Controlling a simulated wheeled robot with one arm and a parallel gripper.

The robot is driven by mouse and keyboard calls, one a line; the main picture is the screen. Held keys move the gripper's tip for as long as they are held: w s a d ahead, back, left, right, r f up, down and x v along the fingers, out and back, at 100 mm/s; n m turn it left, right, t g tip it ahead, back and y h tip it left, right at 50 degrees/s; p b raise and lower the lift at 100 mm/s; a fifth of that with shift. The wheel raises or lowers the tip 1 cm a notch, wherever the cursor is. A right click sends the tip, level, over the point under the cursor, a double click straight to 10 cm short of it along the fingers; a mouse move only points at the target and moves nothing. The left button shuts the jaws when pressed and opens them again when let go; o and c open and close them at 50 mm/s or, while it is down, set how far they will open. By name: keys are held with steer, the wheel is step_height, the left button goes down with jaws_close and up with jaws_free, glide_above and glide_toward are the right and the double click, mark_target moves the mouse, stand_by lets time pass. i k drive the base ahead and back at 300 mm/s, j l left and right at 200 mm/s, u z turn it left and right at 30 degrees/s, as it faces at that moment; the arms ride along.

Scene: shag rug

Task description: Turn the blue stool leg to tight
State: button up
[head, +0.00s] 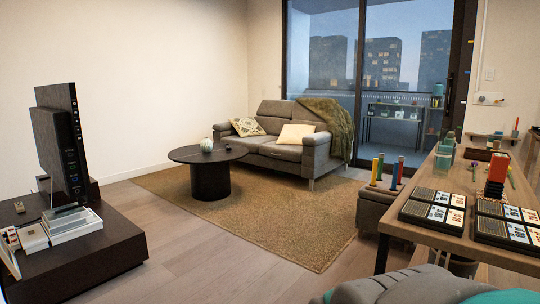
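A low grey upholstered stool (372,212) stands at the right of the rug, partly hidden behind the wooden table. Several coloured legs stick up from its top. How far the blue leg is screwed in is too small to tell. My gripper is not in view.
A wooden table (400,229) with black trays (433,208) and small items stands just right of the stool. A tan rug (270,215) and bare floor lie open to its left.

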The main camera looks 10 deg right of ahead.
mark_target(396, 164)
steer(key=i+j+u, duration=0.1)
steer(key=i+u, duration=0.5)
steer(key=i, duration=0.15)
steer(key=i+z, duration=0.4)
steer(key=i+j+z, duration=0.15)
steer(key=i+z, duration=0.25)
steer(key=i+l+z, duration=0.15)
steer(key=i+z, duration=0.25)
steer(key=i+l+z, duration=0.1)
steer(key=z, duration=0.25)
steer(key=i+z, duration=0.4)
steer(key=i+j+z, duration=0.2)
steer(key=z, duration=0.2)
steer(key=i, duration=0.1)
